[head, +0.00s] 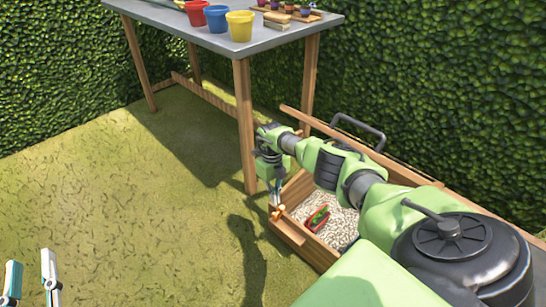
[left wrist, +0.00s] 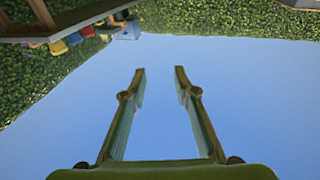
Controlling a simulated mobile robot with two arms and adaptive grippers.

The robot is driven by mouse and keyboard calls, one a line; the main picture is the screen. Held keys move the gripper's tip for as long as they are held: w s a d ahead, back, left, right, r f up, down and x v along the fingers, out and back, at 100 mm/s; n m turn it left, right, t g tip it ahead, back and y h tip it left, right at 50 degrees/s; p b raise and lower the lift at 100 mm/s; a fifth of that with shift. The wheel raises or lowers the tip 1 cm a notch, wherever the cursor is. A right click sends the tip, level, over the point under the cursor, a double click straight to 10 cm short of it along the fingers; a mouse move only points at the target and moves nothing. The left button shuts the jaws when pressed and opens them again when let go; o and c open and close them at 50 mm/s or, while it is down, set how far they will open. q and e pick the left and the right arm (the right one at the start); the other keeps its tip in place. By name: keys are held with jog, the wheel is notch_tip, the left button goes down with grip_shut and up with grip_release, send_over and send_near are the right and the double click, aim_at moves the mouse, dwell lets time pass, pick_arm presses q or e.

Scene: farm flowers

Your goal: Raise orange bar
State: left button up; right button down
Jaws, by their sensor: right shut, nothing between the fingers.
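A small orange piece (head: 279,211), likely the orange bar, sits at the near left corner of an open wooden box (head: 303,247). My right gripper (head: 275,201) points down right at this piece, shut with nothing held. Whether its fingertips touch the piece is too small to tell. My left gripper (head: 32,280) is open and empty at the lower left, well away from the box. In the left wrist view its two fingers (left wrist: 160,78) stand apart against the sky.
The box holds pale gravel (head: 338,226) and a red tray with green in it (head: 317,218). Its raised lid (head: 350,149) has a dark handle (head: 360,130). A grey table (head: 195,30) with coloured buckets stands behind. Grass on the left is clear; hedges enclose the back.

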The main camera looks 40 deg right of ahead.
pick_arm(q)
notch_tip(320, 180, down, 11)
jog(key=s+a+g+y+p, duration=0.1)
jog(key=a+g+y, duration=0.1)
jog(key=g, duration=0.3)
jog(key=shift+s+g+p, duration=0.25)
jog(key=shift+g+p, duration=0.1)
jog(key=shift+g, duration=0.05)
jog(key=shift+a+r, duration=0.1)
